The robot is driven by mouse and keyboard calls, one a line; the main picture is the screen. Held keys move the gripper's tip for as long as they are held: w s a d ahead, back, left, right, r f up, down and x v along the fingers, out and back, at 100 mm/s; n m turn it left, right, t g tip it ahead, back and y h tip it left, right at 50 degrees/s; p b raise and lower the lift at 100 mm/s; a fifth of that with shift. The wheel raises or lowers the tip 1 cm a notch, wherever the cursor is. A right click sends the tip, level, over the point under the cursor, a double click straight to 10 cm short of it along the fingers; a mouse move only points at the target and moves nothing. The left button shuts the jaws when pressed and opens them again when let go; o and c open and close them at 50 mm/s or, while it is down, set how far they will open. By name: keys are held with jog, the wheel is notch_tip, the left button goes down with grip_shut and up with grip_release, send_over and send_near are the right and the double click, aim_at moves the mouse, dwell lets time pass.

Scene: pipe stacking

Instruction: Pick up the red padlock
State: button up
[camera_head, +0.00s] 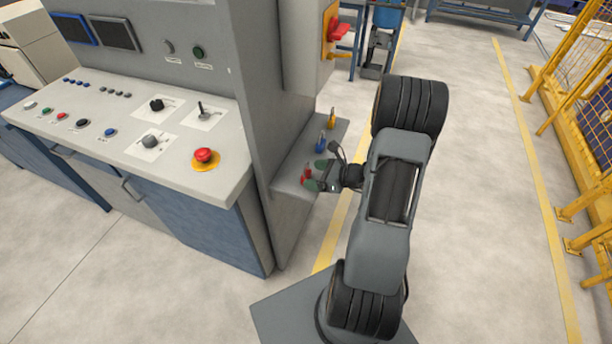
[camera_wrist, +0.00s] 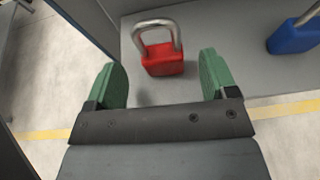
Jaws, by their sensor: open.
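The red padlock (camera_wrist: 163,60) stands on a grey shelf (camera_wrist: 215,82) in the wrist view, its metal shackle pointing up and away. My gripper (camera_wrist: 165,75) has its two green fingers apart, one to the left and one to the right of the padlock in the picture. The padlock is a little beyond the fingertips, and I cannot tell whether it is touched. In the head view the red padlock (camera_head: 306,175) shows small beside my gripper (camera_head: 314,174), at the near part of the shelf; the gripper partly hides it.
A blue padlock (camera_wrist: 294,35) stands to the right on the same shelf; it also shows in the head view (camera_head: 321,142). A yellow padlock (camera_head: 332,119) stands farther back. The grey cabinet wall (camera_head: 262,110) rises close left of the shelf. Open floor lies to the right.

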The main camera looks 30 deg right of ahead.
aim_at(309, 174)
jog(key=shift+x, duration=2.6)
jog(key=shift+c, duration=0.4)
jog(key=shift+d, duration=0.1)
jog(key=c, duration=1)
jog(key=shift+o, duration=0.2)
jog(key=shift+r, duration=0.15)
jog(key=r, duration=0.4)
jog(key=shift+s, duration=0.3)
jog(key=s+d+r, duration=0.1)
jog(key=s+r, duration=0.7)
jog(key=s, duration=0.5)
jog(key=shift+s+d+r, duration=0.15)
jog(key=shift+r, duration=0.25)
